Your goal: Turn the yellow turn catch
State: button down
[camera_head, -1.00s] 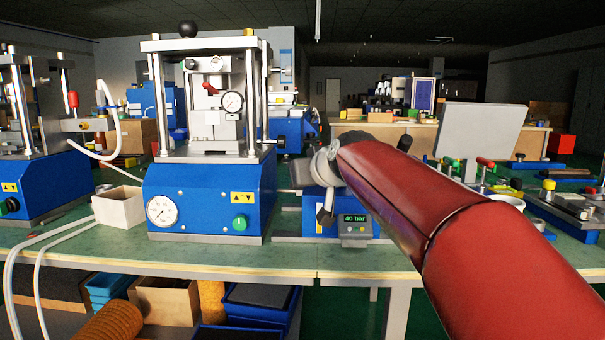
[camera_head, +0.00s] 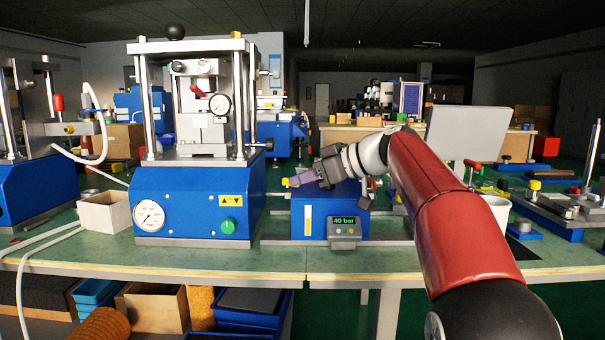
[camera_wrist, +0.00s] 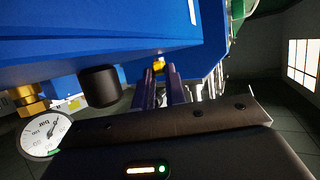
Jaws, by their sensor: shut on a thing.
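The yellow turn catch (camera_head: 285,182) shows as a small yellow piece at the tips of my gripper (camera_head: 292,181), just right of the blue press base. In the wrist view the catch (camera_wrist: 158,64) is a small yellow patch between the two fingertips of my gripper (camera_wrist: 160,71). The fingers are close together and shut on it. Most of the catch is hidden by the fingers, so its turn angle cannot be told.
The blue press (camera_head: 190,200) with its gauge and green knob stands left of my gripper. A blue unit with a 40 bar display (camera_head: 344,220) sits below it. A white box (camera_head: 104,212) is at the left. A dark cylindrical knob (camera_wrist: 99,86) is close by in the wrist view.

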jog(key=shift+w+d+f+n+g, duration=0.1)
jog(key=shift+w+n+g, duration=0.05)
jog(key=shift+n+g, duration=0.3)
jog(key=c, duration=1.4)
grip_release()
jog(key=shift+c, duration=0.2)
